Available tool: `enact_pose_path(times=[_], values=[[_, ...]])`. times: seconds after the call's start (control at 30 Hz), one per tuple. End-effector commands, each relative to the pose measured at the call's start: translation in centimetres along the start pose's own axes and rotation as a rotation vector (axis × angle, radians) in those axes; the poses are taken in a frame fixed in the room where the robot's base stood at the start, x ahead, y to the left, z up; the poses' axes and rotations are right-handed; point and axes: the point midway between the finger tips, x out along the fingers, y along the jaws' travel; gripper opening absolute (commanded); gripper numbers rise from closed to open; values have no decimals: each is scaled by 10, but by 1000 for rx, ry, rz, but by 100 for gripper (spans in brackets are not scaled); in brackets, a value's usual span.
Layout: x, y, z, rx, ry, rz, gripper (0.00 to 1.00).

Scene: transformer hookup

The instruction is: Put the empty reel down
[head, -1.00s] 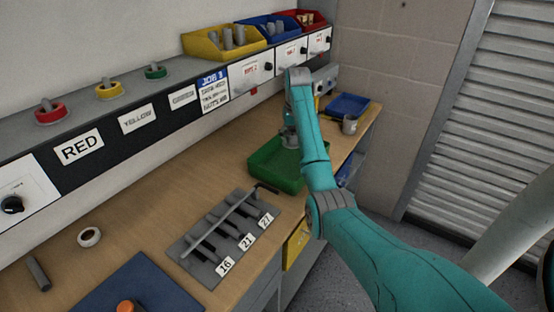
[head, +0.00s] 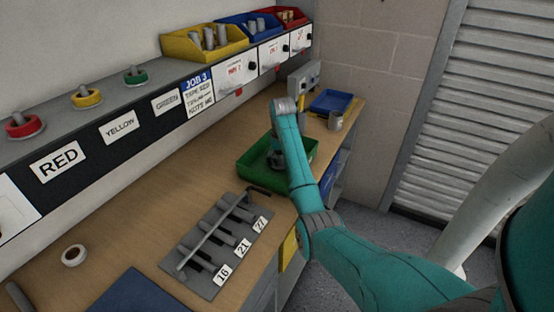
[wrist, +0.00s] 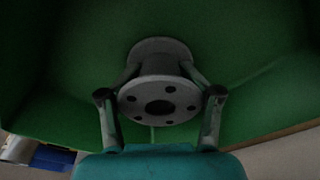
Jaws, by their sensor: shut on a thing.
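The empty reel (wrist: 157,94) is a grey flanged spool with small holes in its face and a dark centre hole. In the wrist view my gripper (wrist: 160,90) is shut on it, one finger at each side. Green surfaces of the tray (wrist: 250,45) surround the reel there. In the head view my gripper (head: 276,158) points down inside the green tray (head: 312,150) on the bench. My arm hides part of the tray and most of the reel. I cannot tell whether the reel touches the tray floor.
A grey rack (head: 196,268) with a bar and number labels stands just in front of the tray. A white roll (head: 74,255) lies at left.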

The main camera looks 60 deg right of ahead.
Motion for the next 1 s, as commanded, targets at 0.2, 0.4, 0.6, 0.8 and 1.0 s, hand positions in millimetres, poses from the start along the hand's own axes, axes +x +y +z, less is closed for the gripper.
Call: enact_pose_path(times=[0.2,0.4,0.6,0.8,1.0], values=[[1,0,0,0,0,0,6],[2,0,0,0,0,0,89],[2,0,0,-1,0,0,89],[2,0,0,0,0,0,89],[-12,-5,-6,-3,2,0,89]])
